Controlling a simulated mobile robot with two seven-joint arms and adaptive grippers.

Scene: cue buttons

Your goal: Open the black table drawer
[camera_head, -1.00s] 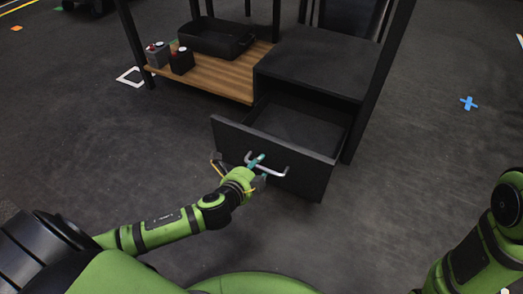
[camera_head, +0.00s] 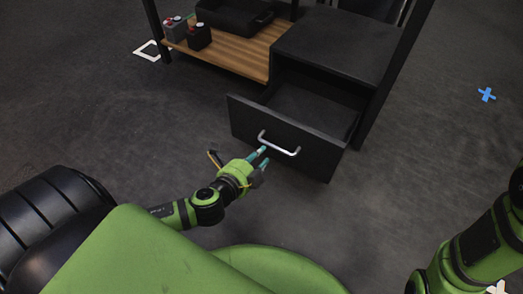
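The black table drawer (camera_head: 290,138) is pulled well out of its cabinet, and its empty-looking inside (camera_head: 312,112) shows. A silver bar handle (camera_head: 279,146) is on its front panel. My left gripper (camera_head: 261,158) is just in front of and to the left of the handle. Its teal fingertips are apart with nothing seen between them, and it looks clear of the bar. My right arm shows at the right edge; its gripper is out of view.
The black cabinet (camera_head: 335,45) holds the drawer. A wooden shelf (camera_head: 235,50) to its left carries a black tray (camera_head: 232,17) and two small button boxes (camera_head: 199,36). The dark floor before the drawer is clear. A blue cross (camera_head: 487,95) marks the floor at right.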

